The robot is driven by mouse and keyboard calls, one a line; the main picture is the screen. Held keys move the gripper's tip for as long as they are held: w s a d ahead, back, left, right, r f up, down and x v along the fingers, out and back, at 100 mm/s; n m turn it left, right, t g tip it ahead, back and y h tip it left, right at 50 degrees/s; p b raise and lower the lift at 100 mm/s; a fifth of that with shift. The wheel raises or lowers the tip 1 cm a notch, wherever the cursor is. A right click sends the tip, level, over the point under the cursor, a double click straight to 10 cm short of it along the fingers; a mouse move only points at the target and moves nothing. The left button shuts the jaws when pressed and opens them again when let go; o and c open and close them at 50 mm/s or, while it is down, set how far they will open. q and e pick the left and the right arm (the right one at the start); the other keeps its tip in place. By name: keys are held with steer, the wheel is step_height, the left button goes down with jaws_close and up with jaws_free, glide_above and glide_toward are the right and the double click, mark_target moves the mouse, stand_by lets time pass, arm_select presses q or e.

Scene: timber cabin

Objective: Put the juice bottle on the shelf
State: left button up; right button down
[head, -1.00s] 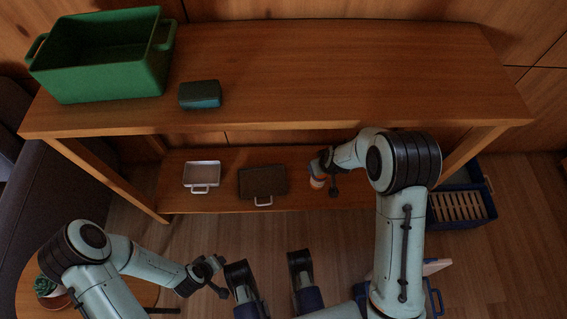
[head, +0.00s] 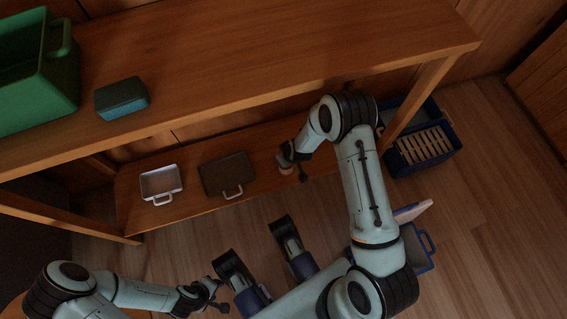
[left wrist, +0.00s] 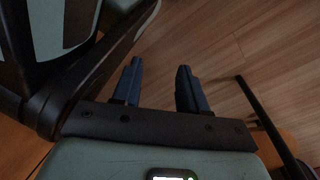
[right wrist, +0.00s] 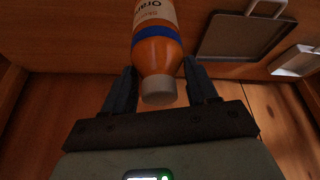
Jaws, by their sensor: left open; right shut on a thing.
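The orange juice bottle (right wrist: 157,50), with a pale cap and a blue-banded label, is between the fingers of my right gripper (right wrist: 155,88), which is shut on it. In the head view a small part of the bottle (head: 286,171) shows under the right gripper (head: 290,158), at the right part of the wooden lower shelf (head: 262,150). Whether its base touches the shelf is hidden. My left gripper (head: 213,297) is open and empty, low and away from the shelf; its fingers (left wrist: 158,88) are apart over the floor.
A white tray (head: 161,181) and a dark tray (head: 225,173) lie on the lower shelf left of the bottle. The upper board (head: 250,50) overhangs it and carries a green crate (head: 35,90) and a teal box (head: 122,98). Blue crates (head: 425,172) stand right.

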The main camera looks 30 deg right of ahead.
step_height(320, 180, down, 6)
steer(key=shift+f+b, duration=0.15)
steer(key=shift+b, duration=0.75)
arm_select(q)
steer(key=shift+g, duration=0.7)
steer(key=s, duration=0.1)
steer(key=s+f, duration=0.2)
steer(key=s, duration=0.1)
steer(key=shift+a, duration=0.25)
arm_select(e)
steer(key=shift+c, duration=1.6)
jaws_free()
arm_select(q)
steer(key=w+d+r+t+p, duration=0.1)
steer(key=w+r+t+p, duration=0.2)
steer(key=w, duration=0.5)
steer(key=shift+p+v, duration=0.65)
steer(key=shift+v, duration=0.35)
arm_select(e)
steer(key=v, duration=1.2)
arm_select(q)
steer(key=shift+w+d, duration=0.15)
steer(key=shift+w, duration=0.05)
